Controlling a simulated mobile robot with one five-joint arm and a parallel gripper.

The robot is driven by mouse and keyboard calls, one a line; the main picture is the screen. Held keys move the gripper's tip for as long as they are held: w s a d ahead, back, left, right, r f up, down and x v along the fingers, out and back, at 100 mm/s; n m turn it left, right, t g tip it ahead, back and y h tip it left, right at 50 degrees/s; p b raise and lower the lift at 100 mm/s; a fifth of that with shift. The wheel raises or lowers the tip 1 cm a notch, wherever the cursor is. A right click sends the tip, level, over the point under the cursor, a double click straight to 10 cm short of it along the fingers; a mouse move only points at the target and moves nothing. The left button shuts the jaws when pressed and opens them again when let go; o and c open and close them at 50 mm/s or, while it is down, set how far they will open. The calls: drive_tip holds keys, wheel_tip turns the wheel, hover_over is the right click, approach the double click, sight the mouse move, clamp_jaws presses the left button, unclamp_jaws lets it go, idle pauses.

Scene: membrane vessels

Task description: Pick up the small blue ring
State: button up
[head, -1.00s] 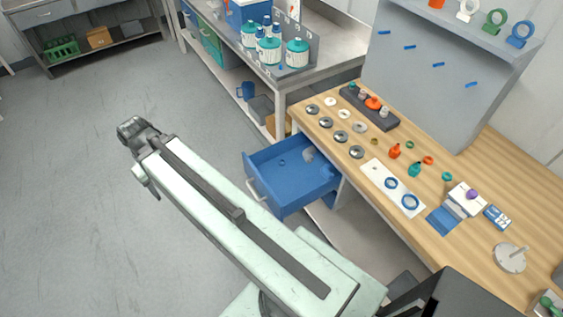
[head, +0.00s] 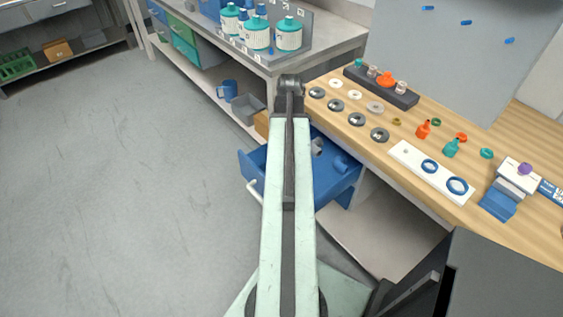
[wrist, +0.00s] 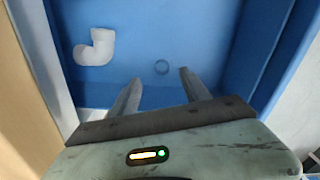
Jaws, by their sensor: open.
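In the wrist view, a small blue ring (wrist: 161,73) lies on the floor of the open blue drawer (wrist: 195,30), nearly the same colour as it. My gripper (wrist: 160,76) is open and empty above the drawer. Its fingertips point down into it, with the ring just beyond and between them in the picture. In the head view my gripper (head: 290,84) shows at the end of the arm, which covers part of the drawer (head: 335,190). The small ring does not show there.
A white elbow pipe (wrist: 95,47) lies in the drawer, left of the ring. Drawer walls surround the space. On the wooden table, a white plate (head: 404,154) bears two larger blue rings (head: 457,186), near several washers. The floor at left is clear.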

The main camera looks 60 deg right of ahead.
wheel_tip(320, 180, down, 8)
drive_tip(key=b, duration=0.7)
drive_tip(key=shift+w+a, duration=0.15)
drive_tip(key=shift+r, duration=0.25)
clamp_jaws()
